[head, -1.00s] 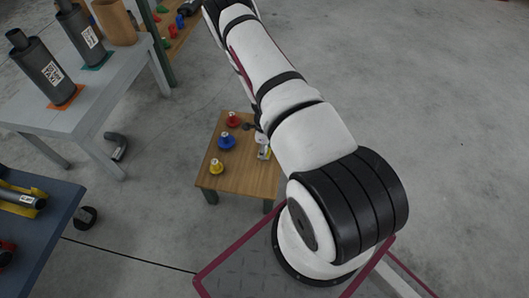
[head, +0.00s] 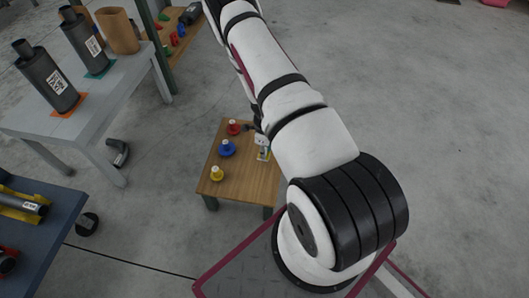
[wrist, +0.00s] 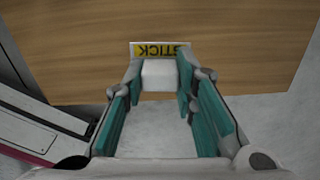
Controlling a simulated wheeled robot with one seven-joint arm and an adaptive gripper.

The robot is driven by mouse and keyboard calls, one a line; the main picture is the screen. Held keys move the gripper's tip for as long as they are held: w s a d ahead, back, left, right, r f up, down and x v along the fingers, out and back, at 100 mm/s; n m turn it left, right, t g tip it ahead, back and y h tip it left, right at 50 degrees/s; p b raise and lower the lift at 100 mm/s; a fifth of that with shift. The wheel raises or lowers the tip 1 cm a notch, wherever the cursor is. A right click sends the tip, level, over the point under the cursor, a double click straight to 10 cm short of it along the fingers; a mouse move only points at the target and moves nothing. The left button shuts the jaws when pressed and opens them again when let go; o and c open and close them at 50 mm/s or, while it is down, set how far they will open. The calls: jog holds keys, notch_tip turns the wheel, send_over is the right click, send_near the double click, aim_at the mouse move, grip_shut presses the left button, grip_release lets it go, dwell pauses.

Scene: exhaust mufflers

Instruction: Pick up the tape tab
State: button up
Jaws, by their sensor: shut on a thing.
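The tape tab (wrist: 159,75) is a small white block in the wrist view, with a white and yellow strip lettered "STICK" (wrist: 173,50) at its far end. My gripper (wrist: 160,80), with teal finger pads, is shut on the white block from both sides. In the head view the tab shows as a small white and yellow piece (head: 264,154) over the right part of the small wooden table (head: 235,185). My arm partly hides the gripper there, and I cannot tell whether the tab touches the table.
A red (head: 234,128), a blue (head: 227,148) and a yellow knob-like piece (head: 217,174) stand on the wooden table left of my gripper. A grey table (head: 130,85) with dark mufflers stands at the upper left. A blue table (head: 55,220) is at the lower left. The floor to the right is clear.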

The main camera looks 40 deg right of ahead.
aim_at(268, 157)
jog(key=shift+s+f, duration=0.25)
jog(key=shift+s, duration=0.35)
jog(key=shift+s+a+r+b, duration=0.1)
jog(key=shift+s+a+b, duration=0.1)
jog(key=shift+s, duration=0.25)
jog(key=shift+s+a+r+b, duration=0.1)
jog(key=shift+s+a+b, duration=0.05)
jog(key=shift+s, duration=0.25)
jog(key=shift+s+a+f+b, duration=0.15)
jog(key=shift+s+b, duration=0.1)
jog(key=shift+b, duration=0.4)
jog(key=s+b, duration=0.2)
jog(key=shift+a+b, duration=0.2)
jog(key=shift+b, duration=0.1)
jog(key=s+a+r, duration=0.1)
jog(key=s+a, duration=0.1)
jog(key=s, duration=0.8)
jog(key=shift+a+r, duration=0.25)
jog(key=shift+a, duration=0.1)
